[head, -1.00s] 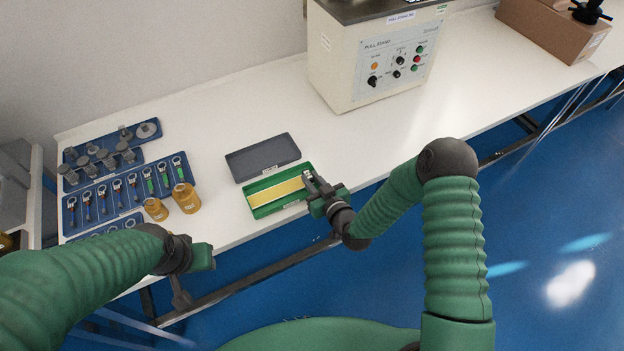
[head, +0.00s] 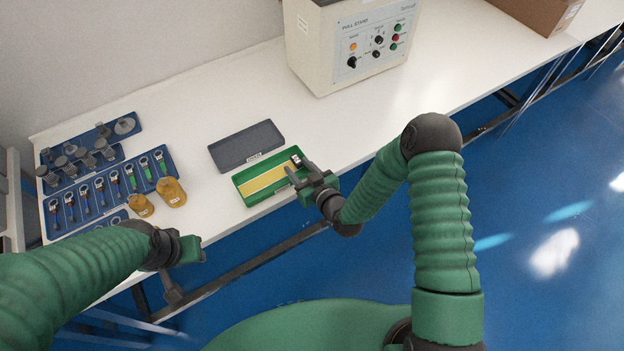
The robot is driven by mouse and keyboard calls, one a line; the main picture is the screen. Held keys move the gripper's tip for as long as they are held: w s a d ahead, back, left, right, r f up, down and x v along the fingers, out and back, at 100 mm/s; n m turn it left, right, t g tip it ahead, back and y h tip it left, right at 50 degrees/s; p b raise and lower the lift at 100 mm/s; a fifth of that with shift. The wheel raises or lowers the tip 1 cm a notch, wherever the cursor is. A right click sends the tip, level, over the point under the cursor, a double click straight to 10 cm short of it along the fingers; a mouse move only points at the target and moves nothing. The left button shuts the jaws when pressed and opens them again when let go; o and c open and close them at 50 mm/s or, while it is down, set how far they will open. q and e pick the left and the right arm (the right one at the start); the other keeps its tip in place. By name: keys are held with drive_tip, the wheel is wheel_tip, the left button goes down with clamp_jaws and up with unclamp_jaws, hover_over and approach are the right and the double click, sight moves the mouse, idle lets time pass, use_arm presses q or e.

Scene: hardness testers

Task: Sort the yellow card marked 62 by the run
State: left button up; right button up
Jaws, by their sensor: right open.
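A yellow card or strip (head: 264,181) lies in the green tray (head: 251,201) near the table's front edge; no number can be read on it. My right gripper (head: 294,171) is over the right end of the green tray, its fingers open. A small dark and white piece shows beside its fingertips; I cannot tell what it is. A dark grey tray (head: 246,146) sits just behind the green one and looks empty. My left gripper (head: 190,249) is in front of the table edge, seen from behind; its fingers cannot be made out.
Two amber jars (head: 171,192) stand left of the green tray. Blue racks (head: 100,180) with grey weights and several ring-topped tools fill the table's left end. A pull stand (head: 350,50) stands at the back, a cardboard box (head: 540,12) farther right. White table between is clear.

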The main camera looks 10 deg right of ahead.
drive_tip(key=p+v, duration=0.3)
drive_tip(key=v, duration=1.2)
drive_tip(key=d+g+h, duration=0.3)
drive_tip(key=d+g, duration=0.2)
drive_tip(key=g, duration=0.1)
drive_tip(key=s+r+m+g+h, duration=0.1)
drive_tip(key=s+r+m+g, duration=0.2)
drive_tip(key=s+r+g, duration=0.2)
drive_tip(key=s+r, duration=0.3)
drive_tip(key=s, duration=0.2)
drive_tip(key=shift+d+r+m+h, duration=0.25)
drive_tip(key=shift+m+h, duration=0.05)
